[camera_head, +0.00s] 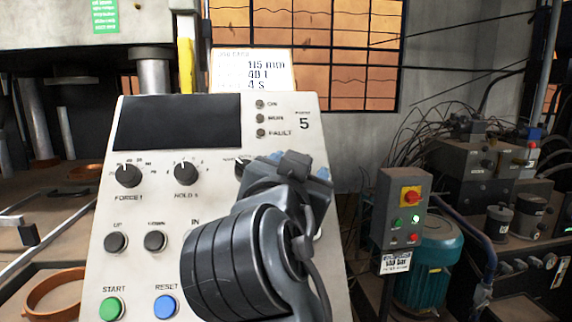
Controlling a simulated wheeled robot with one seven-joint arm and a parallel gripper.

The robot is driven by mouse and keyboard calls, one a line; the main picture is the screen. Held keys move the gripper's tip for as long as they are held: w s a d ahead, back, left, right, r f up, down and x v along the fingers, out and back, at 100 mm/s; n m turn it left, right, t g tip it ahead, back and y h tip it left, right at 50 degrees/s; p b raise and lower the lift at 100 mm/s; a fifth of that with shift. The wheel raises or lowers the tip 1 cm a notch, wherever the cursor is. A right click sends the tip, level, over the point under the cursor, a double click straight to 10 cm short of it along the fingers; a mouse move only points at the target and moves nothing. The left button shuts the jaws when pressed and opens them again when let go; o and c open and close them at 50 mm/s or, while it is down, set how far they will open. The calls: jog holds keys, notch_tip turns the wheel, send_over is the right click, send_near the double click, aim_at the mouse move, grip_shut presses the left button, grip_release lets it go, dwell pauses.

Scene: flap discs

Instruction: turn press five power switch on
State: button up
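The control panel of press five (106,250) fills the middle of the head view, tilted back, with a "5" at its upper right. A dark rotary knob (241,168) sits right of the HOLD knob; my gripper covers most of it and its label, so its setting is hidden. The ON lamp (260,104) looks dark. My gripper (292,165) is in front of the panel's right side, pointing at it, seen from behind. Its fingertips are largely hidden, so I cannot tell whether they are open or touch anything.
The FORCE knob (128,176), HOLD knob (186,173), green START button (112,308) and blue RESET button (165,306) are left of my arm. A grey box with a red-and-yellow switch (410,195) stands right, before a teal motor (428,262). The panel's lower right is hidden.

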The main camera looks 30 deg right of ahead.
jog(key=shift+w+d, duration=0.15)
jog(key=shift+w, duration=0.05)
jog(key=c, duration=1)
